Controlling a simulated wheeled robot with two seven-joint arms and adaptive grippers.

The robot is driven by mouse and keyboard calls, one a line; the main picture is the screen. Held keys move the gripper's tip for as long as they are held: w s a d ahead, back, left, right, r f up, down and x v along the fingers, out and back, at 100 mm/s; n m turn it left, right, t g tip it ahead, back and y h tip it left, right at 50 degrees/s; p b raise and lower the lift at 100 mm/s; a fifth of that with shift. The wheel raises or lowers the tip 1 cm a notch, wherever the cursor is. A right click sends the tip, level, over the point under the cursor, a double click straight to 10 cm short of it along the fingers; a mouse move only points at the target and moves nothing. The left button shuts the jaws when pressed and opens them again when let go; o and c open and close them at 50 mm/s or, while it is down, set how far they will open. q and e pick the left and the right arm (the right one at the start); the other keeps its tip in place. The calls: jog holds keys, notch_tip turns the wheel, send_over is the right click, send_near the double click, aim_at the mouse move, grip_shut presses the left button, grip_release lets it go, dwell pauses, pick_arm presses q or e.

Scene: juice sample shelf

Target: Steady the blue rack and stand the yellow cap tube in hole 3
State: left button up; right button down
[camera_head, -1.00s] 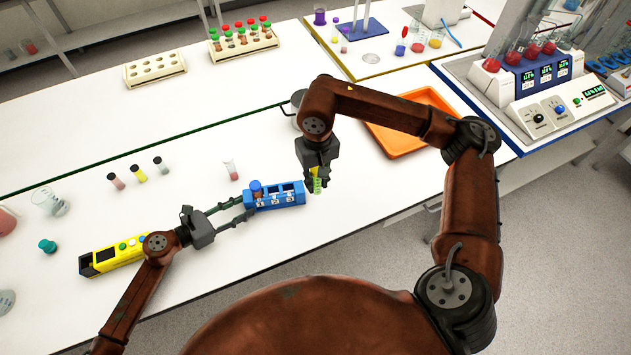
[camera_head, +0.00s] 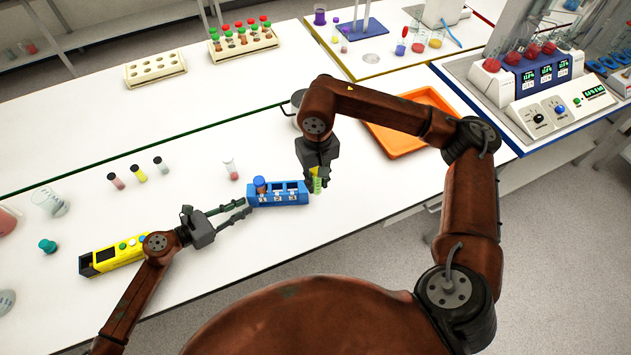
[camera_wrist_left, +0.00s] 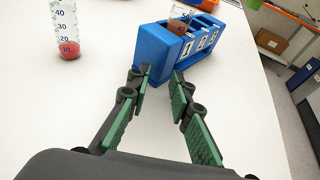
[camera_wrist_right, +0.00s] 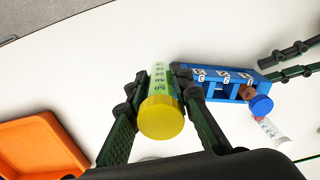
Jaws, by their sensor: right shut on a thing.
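The blue rack (camera_head: 290,201) stands on the white bench, its holes labelled 1 to 3. A blue-capped tube (camera_head: 260,184) stands in hole 1. My left gripper (camera_head: 247,206) is open at the rack's left end. In the left wrist view, nothing is between its fingers (camera_wrist_left: 160,75), and the rack (camera_wrist_left: 158,60) lies just beyond their tips. My right gripper (camera_head: 317,184) is shut on the yellow cap tube (camera_wrist_right: 161,118), beside the rack's right end, near hole 3. In the right wrist view the tube is outside the rack (camera_wrist_right: 222,91); its lower end is partly hidden.
A pink-filled tube (camera_head: 231,170) stands behind the rack. A yellow device (camera_head: 115,255) lies left, near several small vials (camera_head: 139,174). An orange tray (camera_head: 405,143) is behind my right arm. The bench in front of the rack is clear.

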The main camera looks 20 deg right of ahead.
pick_arm(q)
jog(key=o, duration=1)
jog(key=shift+c, duration=0.2)
jog(key=shift+c, duration=0.4)
